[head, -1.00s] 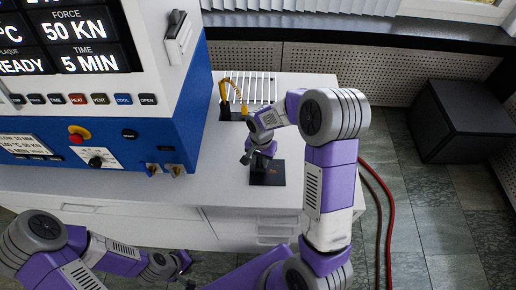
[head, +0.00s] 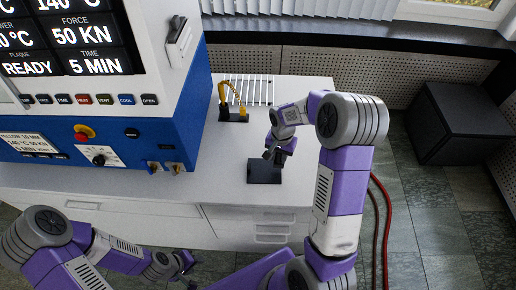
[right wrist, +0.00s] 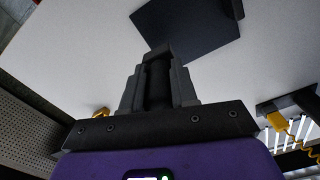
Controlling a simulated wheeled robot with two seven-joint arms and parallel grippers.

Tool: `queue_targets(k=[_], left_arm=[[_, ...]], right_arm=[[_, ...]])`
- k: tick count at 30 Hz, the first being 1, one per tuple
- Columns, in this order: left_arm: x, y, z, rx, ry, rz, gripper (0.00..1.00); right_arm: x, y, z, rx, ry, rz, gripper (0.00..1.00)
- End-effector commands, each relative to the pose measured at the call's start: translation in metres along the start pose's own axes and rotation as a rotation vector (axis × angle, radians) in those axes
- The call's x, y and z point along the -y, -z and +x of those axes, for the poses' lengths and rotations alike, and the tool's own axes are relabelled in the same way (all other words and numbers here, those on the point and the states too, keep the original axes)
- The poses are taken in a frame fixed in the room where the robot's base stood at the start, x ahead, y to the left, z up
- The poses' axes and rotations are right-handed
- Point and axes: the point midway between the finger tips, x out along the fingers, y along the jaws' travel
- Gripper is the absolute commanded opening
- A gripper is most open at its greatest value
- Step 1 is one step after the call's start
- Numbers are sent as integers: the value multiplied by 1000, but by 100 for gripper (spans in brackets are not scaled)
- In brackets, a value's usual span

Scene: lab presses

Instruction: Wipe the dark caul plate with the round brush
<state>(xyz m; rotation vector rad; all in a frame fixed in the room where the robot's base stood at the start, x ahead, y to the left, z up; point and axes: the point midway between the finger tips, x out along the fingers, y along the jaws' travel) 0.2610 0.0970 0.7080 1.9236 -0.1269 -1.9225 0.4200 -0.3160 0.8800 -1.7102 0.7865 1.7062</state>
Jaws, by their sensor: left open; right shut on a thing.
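The dark caul plate (head: 264,172) lies flat on the pale bench top. It also shows beyond the fingertips in the right wrist view (right wrist: 192,28). My right gripper (head: 278,156) is over the plate's far right part, pointing down. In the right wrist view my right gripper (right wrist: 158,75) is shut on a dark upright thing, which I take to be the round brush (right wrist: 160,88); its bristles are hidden. I cannot tell whether the brush touches the plate. My left gripper (head: 184,265) is open and empty, low in front of the bench.
A blue and white press (head: 120,130) stands on the left of the bench. Bench top (head: 215,185) left of the plate is clear. Red hoses (head: 384,215) run along the floor at right.

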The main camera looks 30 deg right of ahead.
Motion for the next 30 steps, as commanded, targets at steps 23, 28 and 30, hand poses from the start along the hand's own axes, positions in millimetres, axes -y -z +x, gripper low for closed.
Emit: queue_targets(k=[23, 28, 30], left_arm=[[-15, -2, -40, 0, 0, 0, 43], [-15, -2, -39, 0, 0, 0, 43], [-15, -2, -39, 0, 0, 0, 43]], right_arm=[[2, -1, -55, 1, -1, -3, 0], [2, -1, -55, 1, 0, -3, 0], [2, -1, -55, 1, 0, -3, 0]])
